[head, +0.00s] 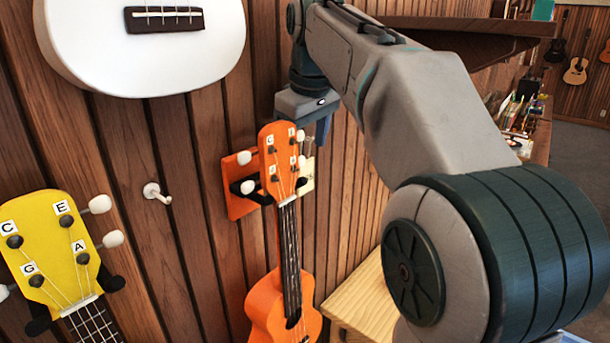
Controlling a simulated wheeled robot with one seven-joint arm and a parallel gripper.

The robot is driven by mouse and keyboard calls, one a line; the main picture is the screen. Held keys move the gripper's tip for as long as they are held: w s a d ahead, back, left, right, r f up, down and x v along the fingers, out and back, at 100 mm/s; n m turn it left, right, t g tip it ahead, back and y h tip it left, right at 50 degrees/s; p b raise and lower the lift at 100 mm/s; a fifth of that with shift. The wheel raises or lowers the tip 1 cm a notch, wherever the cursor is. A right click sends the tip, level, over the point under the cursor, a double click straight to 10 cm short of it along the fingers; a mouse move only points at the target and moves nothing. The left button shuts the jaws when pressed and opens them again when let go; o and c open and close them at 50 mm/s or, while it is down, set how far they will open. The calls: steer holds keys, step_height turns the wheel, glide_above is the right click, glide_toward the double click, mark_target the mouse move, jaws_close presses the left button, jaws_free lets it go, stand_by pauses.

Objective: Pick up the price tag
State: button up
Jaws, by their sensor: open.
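A small cream card, which looks like the price tag (307,176), shows just right of the orange ukulele's headstock (281,160). The headstock hides part of it, and its print is too small to read. My gripper (318,128) is above the card, close to the wall and beside the top of the headstock. It points down and is open, with its fingers partly hidden by the arm and the headstock. I see nothing between its fingers. I cannot tell how far it is from the card in depth.
The orange ukulele hangs from an orange wall hanger (237,190). A yellow ukulele (62,250) hangs at lower left, a white one (140,50) at upper left. An empty white peg (157,193) sticks out between them. A wooden cabinet (365,310) stands below; a dark shelf (470,40) is at upper right.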

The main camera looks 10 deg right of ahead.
mark_target(307, 171)
steer(key=shift+x, duration=1.4)
steer(key=c, duration=1)
steer(key=shift+c, duration=0.2)
